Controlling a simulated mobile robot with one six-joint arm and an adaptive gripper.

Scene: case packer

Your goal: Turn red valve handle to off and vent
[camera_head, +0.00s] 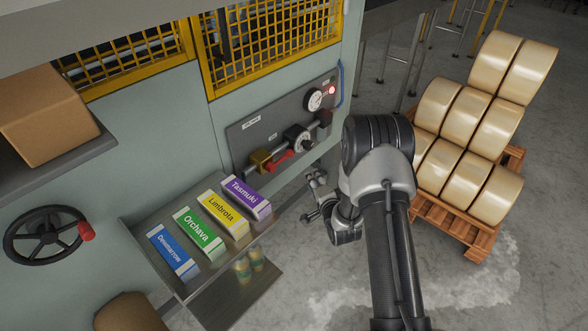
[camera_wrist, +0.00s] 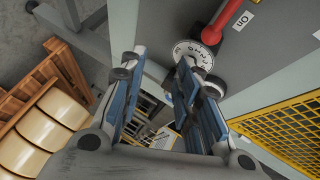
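The red valve handle (camera_head: 280,160) lies beside a brass valve body (camera_head: 260,161) on the grey panel, roughly along the pipe. In the wrist view the red handle (camera_wrist: 229,22) shows at the top, near a label reading "On" (camera_wrist: 242,20). A round dial (camera_head: 298,139) sits right of the handle; a numbered white dial face (camera_wrist: 194,54) shows behind the right finger in the wrist view. My gripper (camera_head: 310,198) is below and right of the handle, apart from it. In the wrist view my gripper (camera_wrist: 155,72) has its fingers spread, with nothing held between them.
A shelf (camera_head: 142,232) with several labelled cartons juts out left of my gripper. A gauge (camera_head: 315,99) and lit red lamp (camera_head: 332,90) sit higher on the panel. A pallet (camera_head: 463,222) of large rolls stands at right. A handwheel (camera_head: 45,235) is at far left.

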